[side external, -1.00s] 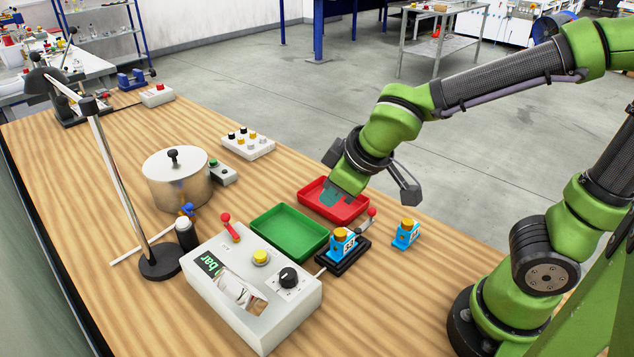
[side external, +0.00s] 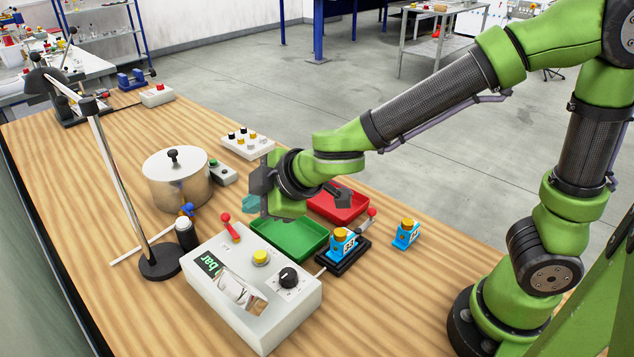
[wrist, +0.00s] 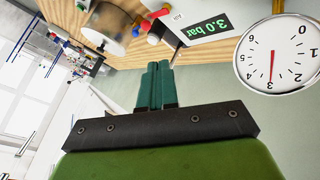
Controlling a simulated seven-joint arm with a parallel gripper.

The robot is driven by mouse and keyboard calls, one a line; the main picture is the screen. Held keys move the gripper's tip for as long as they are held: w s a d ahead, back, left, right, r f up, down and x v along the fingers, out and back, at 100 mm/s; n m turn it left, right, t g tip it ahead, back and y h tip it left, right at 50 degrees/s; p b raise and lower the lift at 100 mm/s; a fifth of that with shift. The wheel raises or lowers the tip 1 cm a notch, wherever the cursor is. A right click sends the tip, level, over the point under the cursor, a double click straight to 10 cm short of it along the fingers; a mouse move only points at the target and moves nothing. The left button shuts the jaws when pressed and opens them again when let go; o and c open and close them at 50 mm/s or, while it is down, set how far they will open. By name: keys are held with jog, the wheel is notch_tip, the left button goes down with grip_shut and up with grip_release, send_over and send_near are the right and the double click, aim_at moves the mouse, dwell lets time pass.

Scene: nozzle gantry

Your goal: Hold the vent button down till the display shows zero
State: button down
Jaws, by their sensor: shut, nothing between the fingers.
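The white control box (side external: 215,305) stands at the front of the bench. On its top are a yellow button (side external: 261,257), a black knob (side external: 288,279), a red lever (side external: 230,230) and a green-lit display (side external: 209,264). In the wrist view the display (wrist: 208,30) reads 3.0 bar. I cannot read any label on the yellow button. My gripper (side external: 250,204) is above the bench, behind the box and beside the green tray, apart from the button. Its teal fingers (wrist: 157,68) are shut and empty in the wrist view.
A round gauge (wrist: 290,55) has its needle near 3. A green tray (side external: 290,258) and red tray (side external: 358,215) lie behind the box. A steel pot (side external: 176,190), lamp stand (side external: 158,272) and blue blocks (side external: 406,234) stand around. Space above the yellow button is clear.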

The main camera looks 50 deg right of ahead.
aim_at(264, 256)
jog(key=shift+f, duration=4.35)
jog(key=shift+f, duration=0.4)
jog(key=shift+f, duration=0.5)
dwell(0.8)
dwell(0.4)
jog(key=shift+r, duration=0.95)
jog(key=shift+r, duration=0.1)
jog(key=shift+r, duration=2.4)
